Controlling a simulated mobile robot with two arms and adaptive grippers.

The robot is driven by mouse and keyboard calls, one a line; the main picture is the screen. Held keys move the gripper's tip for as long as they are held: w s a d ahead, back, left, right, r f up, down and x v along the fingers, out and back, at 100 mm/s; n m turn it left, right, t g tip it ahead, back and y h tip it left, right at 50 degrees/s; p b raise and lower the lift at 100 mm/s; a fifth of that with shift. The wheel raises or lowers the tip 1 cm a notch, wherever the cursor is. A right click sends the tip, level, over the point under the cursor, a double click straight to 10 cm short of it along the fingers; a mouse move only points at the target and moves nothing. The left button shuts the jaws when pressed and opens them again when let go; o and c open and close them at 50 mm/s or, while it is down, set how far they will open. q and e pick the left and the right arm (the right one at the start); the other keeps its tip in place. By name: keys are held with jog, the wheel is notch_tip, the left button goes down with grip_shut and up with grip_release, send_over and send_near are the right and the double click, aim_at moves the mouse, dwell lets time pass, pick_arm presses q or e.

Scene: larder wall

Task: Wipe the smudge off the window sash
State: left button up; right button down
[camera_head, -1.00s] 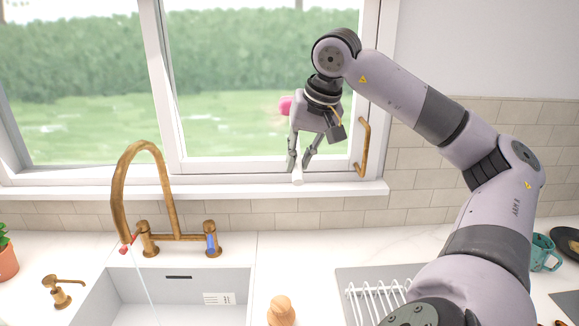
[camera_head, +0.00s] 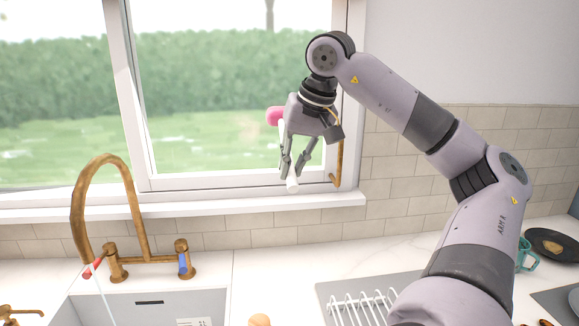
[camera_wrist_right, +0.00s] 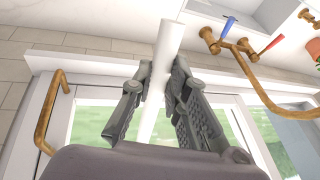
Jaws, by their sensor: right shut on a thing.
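The white window sash (camera_head: 225,181) stands behind the sink, with a brass handle (camera_head: 338,162) at its right side. My right gripper (camera_head: 293,172) points down in front of the sash's lower right part, just left of the handle. It is shut on a white rod (camera_head: 292,186). A pink rounded end (camera_head: 275,116) shows beside the gripper's upper part and seems to belong to the rod. In the right wrist view the rod (camera_wrist_right: 171,38) runs between the two fingers (camera_wrist_right: 155,95). I cannot make out a smudge on the sash. My left gripper is not in view.
A brass tap (camera_head: 105,205) arches over the sink (camera_head: 150,309) at the left, with water running. The white sill (camera_head: 220,208) lies below the sash. A dish rack (camera_head: 365,308) stands on the counter, with a teal mug (camera_head: 527,258) and dark pan (camera_head: 556,245) at right.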

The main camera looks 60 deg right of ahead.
aim_at(292, 182)
jog(key=shift+s+a+b, duration=0.3)
jog(key=shift+a, duration=0.05)
jog(key=s+a+b, duration=0.1)
jog(key=s+a, duration=0.1)
jog(key=shift+s+a, duration=0.1)
jog(key=shift+a, duration=0.3)
jog(key=shift+s+a+b, duration=0.4)
jog(key=shift+s+a, duration=0.1)
jog(key=shift+a, duration=0.1)
jog(key=shift+s+a+b, duration=0.4)
jog(key=shift+s+a, duration=0.55)
jog(key=shift+a, duration=0.25)
